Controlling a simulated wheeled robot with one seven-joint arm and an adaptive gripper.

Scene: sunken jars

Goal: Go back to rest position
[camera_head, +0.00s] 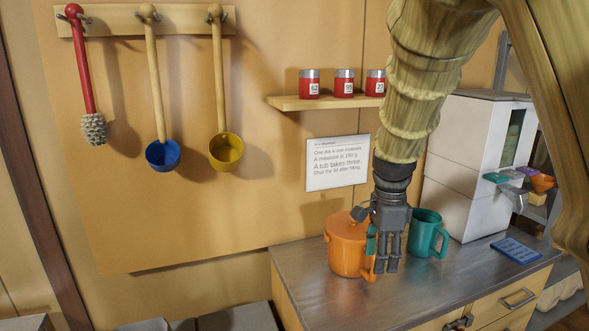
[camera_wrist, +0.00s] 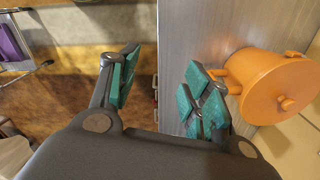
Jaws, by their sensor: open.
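My gripper (camera_head: 383,262) hangs from my wooden arm, pointing down over the front of the counter. It is open, and nothing shows between its teal-padded fingers in the wrist view (camera_wrist: 163,88). In the head view it partly covers the orange lidded pot (camera_head: 345,248) behind it. The pot also shows at the right of the wrist view (camera_wrist: 265,85), with a round knob on its top. The right-hand fingers look close to the pot's handle there; I cannot tell whether they touch.
A teal mug (camera_head: 427,236) stands right of the pot on the grey counter (camera_head: 312,290). A white cabinet (camera_head: 465,150) and blue card (camera_head: 516,250) are farther right. Red tins (camera_head: 344,84) sit on a wall shelf. Ladles (camera_head: 162,154) and a brush (camera_head: 94,128) hang left.

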